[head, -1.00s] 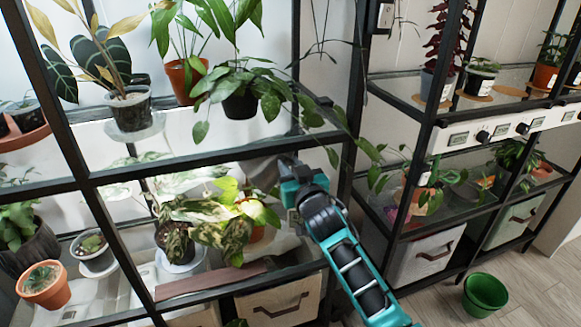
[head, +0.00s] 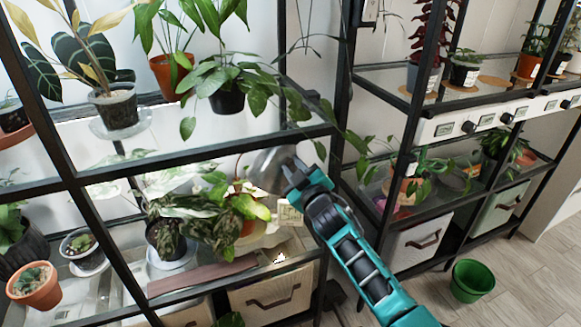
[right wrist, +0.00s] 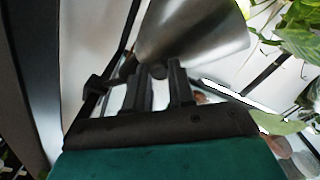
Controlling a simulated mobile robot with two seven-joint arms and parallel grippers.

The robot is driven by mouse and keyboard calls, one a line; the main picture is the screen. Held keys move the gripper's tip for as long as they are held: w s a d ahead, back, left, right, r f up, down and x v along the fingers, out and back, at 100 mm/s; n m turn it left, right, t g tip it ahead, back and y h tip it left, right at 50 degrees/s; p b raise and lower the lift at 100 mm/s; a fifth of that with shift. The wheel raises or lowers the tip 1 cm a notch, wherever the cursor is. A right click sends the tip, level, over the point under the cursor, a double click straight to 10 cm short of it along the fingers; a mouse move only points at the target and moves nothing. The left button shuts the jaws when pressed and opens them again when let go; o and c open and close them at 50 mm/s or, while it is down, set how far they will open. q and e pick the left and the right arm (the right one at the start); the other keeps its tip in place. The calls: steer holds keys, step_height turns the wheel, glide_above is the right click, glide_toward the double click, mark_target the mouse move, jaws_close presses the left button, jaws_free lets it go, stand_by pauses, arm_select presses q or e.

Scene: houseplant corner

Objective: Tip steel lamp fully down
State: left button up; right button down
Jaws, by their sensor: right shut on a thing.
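The steel lamp's shade (head: 270,168) is a brushed grey cone in the middle shelf bay of the head view, above the leafy pots. It fills the upper middle of the right wrist view (right wrist: 195,35), its wide end toward upper right. My right gripper (head: 294,176) is at the shade's narrow end. In the right wrist view its dark fingers (right wrist: 158,82) are shut on the lamp at a small dark part by the shade's neck. The rest of the lamp is mostly hidden. My left gripper is out of view.
Variegated plants (head: 180,222) stand close left of the lamp. A trailing plant (head: 228,90) hangs from the glass shelf above. The black shelf post (head: 343,110) is close to the right arm. A green pot (head: 471,280) stands on the open floor at right.

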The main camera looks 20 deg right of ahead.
steer(key=shift+d+f+n, duration=0.15)
steer(key=shift+d+n, duration=0.1)
steer(key=shift+n, duration=0.05)
steer(key=c, duration=1.2)
jaws_free()
steer(key=shift+c, duration=0.2)
steer(key=shift+s, duration=0.15)
steer(key=shift+s, duration=0.3)
steer(key=s+p, duration=0.2)
steer(key=s, duration=1)
steer(key=shift+d+p, duration=0.2)
steer(key=shift+p, duration=0.2)
